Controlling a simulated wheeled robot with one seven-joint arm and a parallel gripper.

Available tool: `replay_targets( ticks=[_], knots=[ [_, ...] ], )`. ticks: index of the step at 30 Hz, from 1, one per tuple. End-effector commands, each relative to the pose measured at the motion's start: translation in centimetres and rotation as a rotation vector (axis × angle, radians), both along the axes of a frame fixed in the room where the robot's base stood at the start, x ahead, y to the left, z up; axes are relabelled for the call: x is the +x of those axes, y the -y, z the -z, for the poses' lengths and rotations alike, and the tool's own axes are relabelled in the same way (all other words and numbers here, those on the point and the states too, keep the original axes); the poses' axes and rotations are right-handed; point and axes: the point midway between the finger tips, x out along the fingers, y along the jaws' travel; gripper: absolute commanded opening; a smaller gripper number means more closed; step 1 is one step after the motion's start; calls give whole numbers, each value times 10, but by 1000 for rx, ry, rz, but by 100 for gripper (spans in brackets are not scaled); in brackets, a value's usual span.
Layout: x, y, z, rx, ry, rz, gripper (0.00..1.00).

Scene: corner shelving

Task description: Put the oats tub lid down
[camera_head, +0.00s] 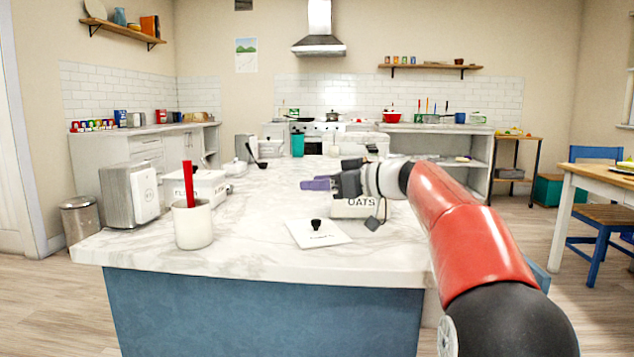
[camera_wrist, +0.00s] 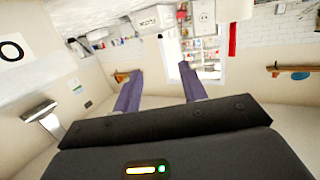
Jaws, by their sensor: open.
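The oats tub lid (camera_head: 318,233) is a flat white square with a black knob. It lies on the marble countertop, knob up, near the front edge and in front of the white oats tub (camera_head: 358,209). The tub stands behind and to the right of the lid, partly hidden by my arm. My gripper (camera_head: 318,184) is above the counter, just left of the tub's upper part and apart from the lid. In the wrist view its two purple fingers (camera_wrist: 160,75) are spread with nothing between them. I cannot make out the lid in that view.
A cream crock (camera_head: 194,227) with a red utensil stands left of the lid. A teal canister (camera_head: 298,144) is further back. Marble is clear between crock and lid.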

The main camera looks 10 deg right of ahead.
Motion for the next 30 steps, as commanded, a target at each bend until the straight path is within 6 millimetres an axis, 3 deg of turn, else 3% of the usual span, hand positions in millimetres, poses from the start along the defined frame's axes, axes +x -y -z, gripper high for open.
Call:
replay_targets(
  ticks=[1, 6, 13, 30],
  knots=[
    [-9, 14, 1, -2, 2, 11, 42],
    [-36, 44, -5, -2, 2, 10, 42],
    [-63, 73, -12, -1, 2, 8, 42],
    [-73, 83, -14, 0, 0, 4, 42]
  ],
)
